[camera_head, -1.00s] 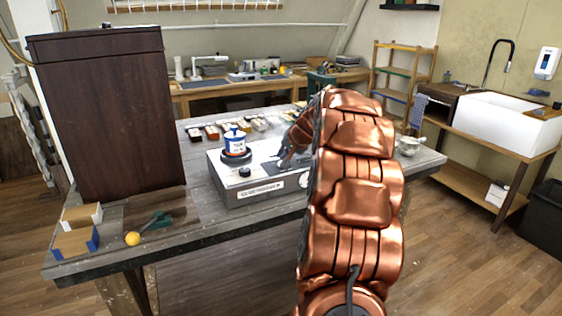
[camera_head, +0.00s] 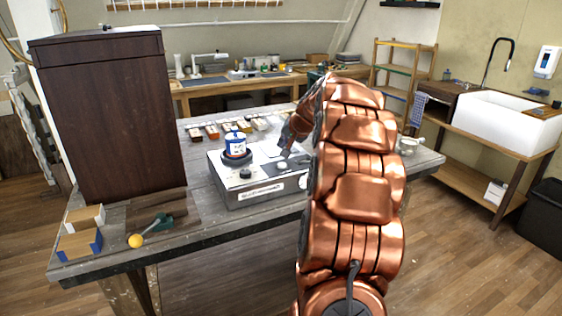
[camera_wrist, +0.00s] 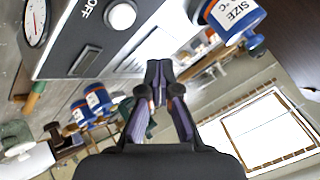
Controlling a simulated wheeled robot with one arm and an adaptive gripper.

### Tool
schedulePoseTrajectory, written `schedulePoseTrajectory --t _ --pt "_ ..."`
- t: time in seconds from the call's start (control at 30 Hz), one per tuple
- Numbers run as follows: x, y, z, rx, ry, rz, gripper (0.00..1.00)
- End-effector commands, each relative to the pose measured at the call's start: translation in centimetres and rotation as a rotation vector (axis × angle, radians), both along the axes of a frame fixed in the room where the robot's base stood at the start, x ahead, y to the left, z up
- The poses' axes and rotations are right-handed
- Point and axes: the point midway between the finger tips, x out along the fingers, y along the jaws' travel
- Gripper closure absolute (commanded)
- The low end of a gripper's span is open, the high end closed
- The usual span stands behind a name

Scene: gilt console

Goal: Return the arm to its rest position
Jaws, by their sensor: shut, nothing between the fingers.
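My copper arm rises at the right of centre in the head view and bends over the table. My gripper (camera_head: 284,154) is small there, above the right part of a white control unit (camera_head: 240,200). In the wrist view my gripper (camera_wrist: 158,68) has its dark fingers together with nothing held. The unit's top (camera_wrist: 75,45) shows there with an OFF label, a round button and a gauge. A white and blue pot (camera_head: 235,143) stands on the unit's round plate; it also shows at the upper right of the wrist view (camera_wrist: 230,15). The arm hides part of the table.
A tall dark wooden cabinet (camera_head: 110,115) stands on the table's left. Wooden blocks with blue (camera_head: 80,245) and a yellow-ended tool (camera_head: 136,241) lie at the front left. Small containers (camera_head: 212,131) line the back. A white sink (camera_head: 505,125) is at the right.

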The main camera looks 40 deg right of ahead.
Motion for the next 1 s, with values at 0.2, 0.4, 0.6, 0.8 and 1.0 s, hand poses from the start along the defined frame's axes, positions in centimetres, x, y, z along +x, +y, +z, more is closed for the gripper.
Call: schedulePoseTrajectory --t 0.2,0.4,0.6,0.8,1.0 --pt "0.0 0.0 1.9 0.0 -0.001 0.001 1.0" --pt "0.0 0.0 2.1 0.002 0.001 0.0 1.0" --pt "0.0 0.0 2.1 0.001 0.001 0.001 1.0" --pt "0.0 0.1 2.1 0.001 0.001 0.001 1.0" --pt "0.3 4.2 1.9 0.008 0.037 0.066 1.0"
